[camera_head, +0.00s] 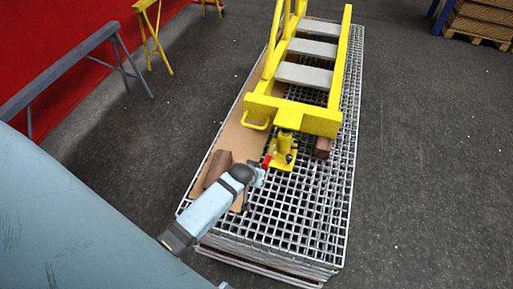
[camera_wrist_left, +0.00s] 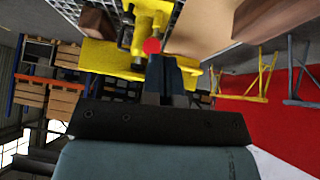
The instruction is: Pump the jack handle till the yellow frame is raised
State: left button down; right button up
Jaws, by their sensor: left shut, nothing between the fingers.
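The yellow frame (camera_head: 322,122) with grey steps lies over a stack of metal gratings. A small yellow jack (camera_head: 284,152) stands under its near end, by the middle of the end beam. The jack's handle has a red tip (camera_head: 267,161) pointing left; it also shows in the left wrist view (camera_wrist_left: 152,46). My left gripper (camera_head: 260,177) is shut and empty, its fingertips close beside the red tip. I cannot tell whether they touch it. In the left wrist view, the shut fingers (camera_wrist_left: 168,72) partly hide the jack and frame. My right gripper is in neither view.
The grating (camera_head: 300,225) has a brown cardboard sheet (camera_head: 232,143) along its left side. A brown block (camera_head: 217,168) lies left of my gripper, another (camera_head: 322,147) right of the jack.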

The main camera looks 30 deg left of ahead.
pick_arm(q)
jog(key=w+d+r+g+h+b, duration=0.1)
jog(key=w+d+r+h+b, duration=0.1)
jog(key=w+r+b, duration=0.3)
jog(key=w+d+r+h+b, duration=0.1)
jog(key=w+d+r+b, duration=0.15)
jog(key=w+b, duration=0.4)
jog(key=a+r+g+y+b, duration=0.1)
jog(key=a+r+g+b, duration=0.3)
jog(key=a+b, duration=0.3)
jog(key=shift+s+a+r+g+y, duration=0.2)
jog(key=shift+s+a+g+y, duration=0.2)
jog(key=shift+s+a+g, duration=0.1)
jog(key=shift+f, duration=0.1)
